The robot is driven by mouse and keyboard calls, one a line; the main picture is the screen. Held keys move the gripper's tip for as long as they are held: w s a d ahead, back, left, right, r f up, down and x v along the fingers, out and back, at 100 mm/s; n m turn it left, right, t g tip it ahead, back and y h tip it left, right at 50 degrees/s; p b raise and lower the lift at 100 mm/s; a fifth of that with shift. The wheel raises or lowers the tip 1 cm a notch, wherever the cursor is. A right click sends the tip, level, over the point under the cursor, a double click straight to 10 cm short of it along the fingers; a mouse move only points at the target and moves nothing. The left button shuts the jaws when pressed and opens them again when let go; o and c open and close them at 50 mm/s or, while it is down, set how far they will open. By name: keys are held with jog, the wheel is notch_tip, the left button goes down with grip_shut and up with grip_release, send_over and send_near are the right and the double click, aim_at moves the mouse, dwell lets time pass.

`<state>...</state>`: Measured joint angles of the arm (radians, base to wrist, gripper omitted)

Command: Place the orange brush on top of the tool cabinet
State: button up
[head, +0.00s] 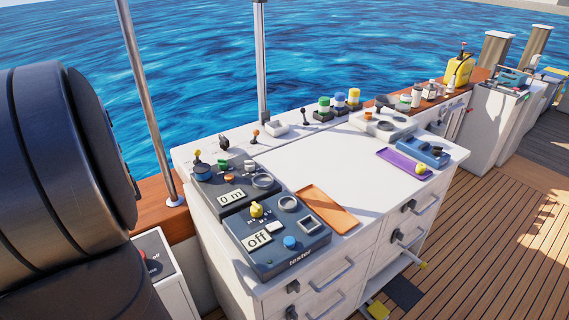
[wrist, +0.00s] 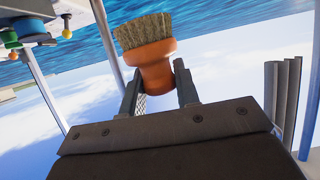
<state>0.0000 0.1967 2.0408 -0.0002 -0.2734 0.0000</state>
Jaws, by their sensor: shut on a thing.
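In the wrist view, my gripper (wrist: 158,72) is shut on the orange brush (wrist: 150,55). The brush has a round orange handle and short tan-grey bristles, which point away from the jaws. The fingers sit on either side of the handle and hide part of it. Neither the gripper nor the brush shows in the head view. A white cabinet with drawers, which looks like the tool cabinet (head: 345,160), stands in the middle of the head view. The middle of its white top is bare.
On the cabinet top are an orange tray (head: 325,208), a dark tester box (head: 278,245), a purple tray (head: 403,163) and a blue device (head: 422,151). Several small jars line the back edge. Metal poles (head: 262,60) rise behind.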

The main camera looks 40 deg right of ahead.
notch_tip(320, 180, up, 3)
jog(key=w+d+m+g+h, duration=0.2)
jog(key=d+m+h, duration=0.55)
jog(key=d, duration=3.05)
jog(key=s+d+m+g+h, duration=0.2)
jog(key=s+d, duration=0.6)
jog(key=d, duration=0.3)
jog(key=s+d+f+m+g+h, duration=0.1)
jog(key=s+d+m+g+h, duration=0.1)
jog(key=s+d, duration=0.7)
jog(key=s+d+m+g+h, duration=0.15)
jog(key=s+d, duration=0.45)
jog(key=d, duration=0.7)
jog(key=shift+m, duration=0.4)
jog(key=shift+w+a+f, duration=0.2)
jog(key=shift+w+f, duration=1.85)
jog(key=shift+f, duration=0.55)
jog(key=shift+w+a+f, duration=0.15)
jog(key=shift+w+f, duration=1.85)
jog(key=shift+f, duration=0.55)
jog(key=shift+w+a+f, duration=0.2)
jog(key=shift+w+f, duration=1.85)
jog(key=shift+f, duration=0.55)
jog(key=shift+f, duration=0.1)
